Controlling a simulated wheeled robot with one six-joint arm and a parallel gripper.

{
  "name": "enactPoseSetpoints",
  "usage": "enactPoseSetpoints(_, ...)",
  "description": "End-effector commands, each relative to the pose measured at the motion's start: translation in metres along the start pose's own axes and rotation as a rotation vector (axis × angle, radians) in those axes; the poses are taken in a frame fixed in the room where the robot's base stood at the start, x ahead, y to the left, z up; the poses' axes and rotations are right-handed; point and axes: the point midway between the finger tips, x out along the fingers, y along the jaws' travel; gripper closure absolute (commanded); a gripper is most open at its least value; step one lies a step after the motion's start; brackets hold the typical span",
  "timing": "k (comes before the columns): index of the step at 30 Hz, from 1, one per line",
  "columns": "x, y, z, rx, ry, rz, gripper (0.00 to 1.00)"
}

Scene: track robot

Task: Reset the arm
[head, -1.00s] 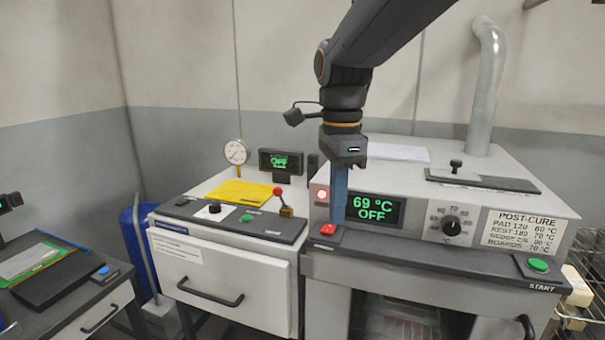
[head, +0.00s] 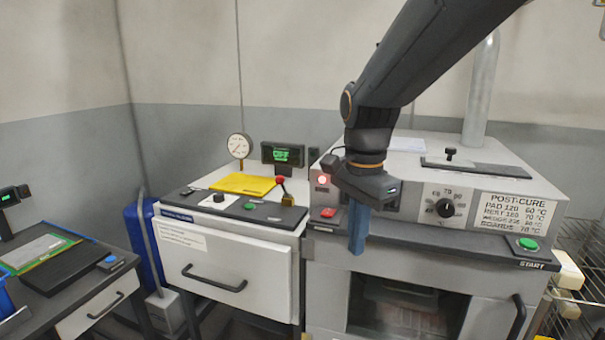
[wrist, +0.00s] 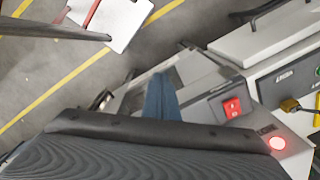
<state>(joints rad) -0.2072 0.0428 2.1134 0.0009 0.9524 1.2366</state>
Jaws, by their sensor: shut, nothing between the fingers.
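My gripper (head: 358,230) hangs down in front of the oven's control face in the head view, its blue fingers together and empty. It covers the oven's temperature display. The red switch (head: 328,212) sits just left of the fingers, apart from them. In the wrist view the shut blue fingers (wrist: 161,98) point away over the oven front, and the red switch (wrist: 232,108) and a lit red lamp (wrist: 277,143) lie to their right.
The oven (head: 400,250) has a dial (head: 445,208) and a green START button (head: 528,244). Left of it stands a white drawer unit (head: 225,262) with a red-knobbed lever (head: 281,182) and a yellow pad (head: 243,183). A dark bench (head: 75,275) is at far left.

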Motion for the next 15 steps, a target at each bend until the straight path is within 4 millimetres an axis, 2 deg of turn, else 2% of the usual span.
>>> enactPoseSetpoints(1,0.016,0.005,-0.004,-0.045,0.001,-0.001,1.00)
enactPoseSetpoints(5,0.056,0.022,-0.015,-0.219,0.008,-0.013,1.00)
enactPoseSetpoints(9,0.112,0.051,-0.028,-0.478,0.026,-0.028,1.00)
enactPoseSetpoints(12,0.147,0.072,-0.034,-0.665,0.044,-0.037,1.00)
enactPoseSetpoints(15,0.174,0.091,-0.037,-0.822,0.061,-0.041,1.00)
